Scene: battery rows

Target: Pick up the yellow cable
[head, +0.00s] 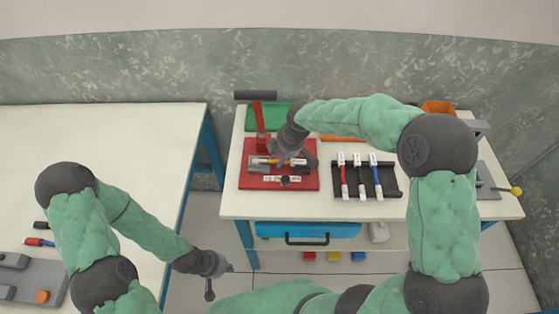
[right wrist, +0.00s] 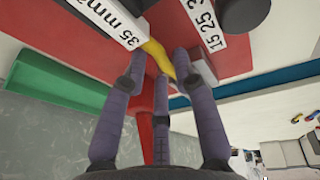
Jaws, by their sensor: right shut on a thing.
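The yellow cable (right wrist: 155,53) shows in the right wrist view between my right gripper's fingers, with a white "35 mm" label (right wrist: 108,20) at one end. My right gripper (right wrist: 160,68) is shut on it. In the head view the right gripper (head: 281,159) is low over the red fixture (head: 255,182) on the right-hand table and hides part of the cable. Whether the cable is clear of the fixture I cannot tell. My left gripper (head: 220,281) is open and empty over the gap between the tables.
A black rack (head: 391,171) holds red, black and blue cables right of the red fixture. A red upright lever (head: 259,117) and a green tray (head: 271,125) stand behind. An orange bin (head: 437,107) is at the back right. The left table (head: 110,135) is mostly clear.

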